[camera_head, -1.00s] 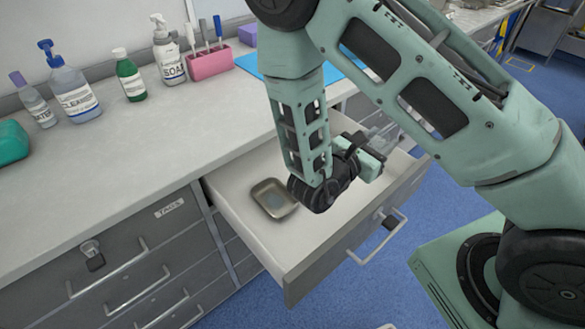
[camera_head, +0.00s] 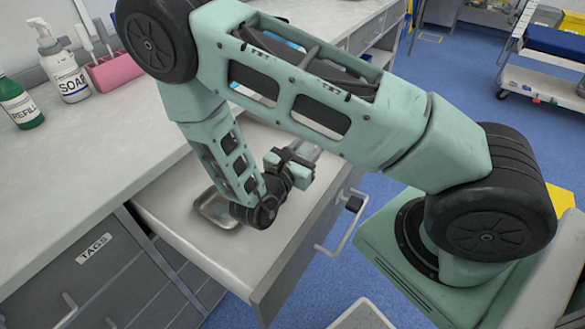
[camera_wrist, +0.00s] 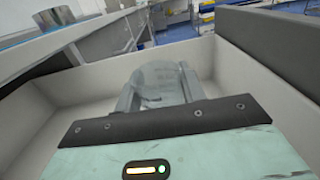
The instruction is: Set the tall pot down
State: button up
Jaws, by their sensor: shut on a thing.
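The tall pot (camera_wrist: 158,80) is a clear, greyish, round vessel between the fingers of my gripper (camera_wrist: 155,100) in the wrist view. My gripper is shut on it. In the head view my gripper (camera_head: 300,158) is over the far part of the open drawer (camera_head: 180,225), and only a pale bit of the pot (camera_head: 308,149) shows past it. The drawer walls surround the pot in the wrist view. I cannot tell whether its base touches the drawer floor.
A shallow metal dish (camera_head: 203,212) lies in the drawer, left of my wrist. The worktop (camera_head: 110,145) above holds a soap bottle (camera_head: 62,72), a green refill bottle (camera_head: 20,105) and a pink holder (camera_head: 115,70). A trolley (camera_head: 545,65) stands at the back right.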

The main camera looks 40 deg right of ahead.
jog(key=shift+f, duration=2.6)
jog(key=shift+f, duration=0.2)
jog(key=o, duration=1)
jog(key=shift+r, duration=0.25)
jog(key=b+v, duration=0.1)
jog(key=v, duration=0.6)
jog(key=shift+s+a, duration=0.1)
jog(key=shift+a, duration=0.15)
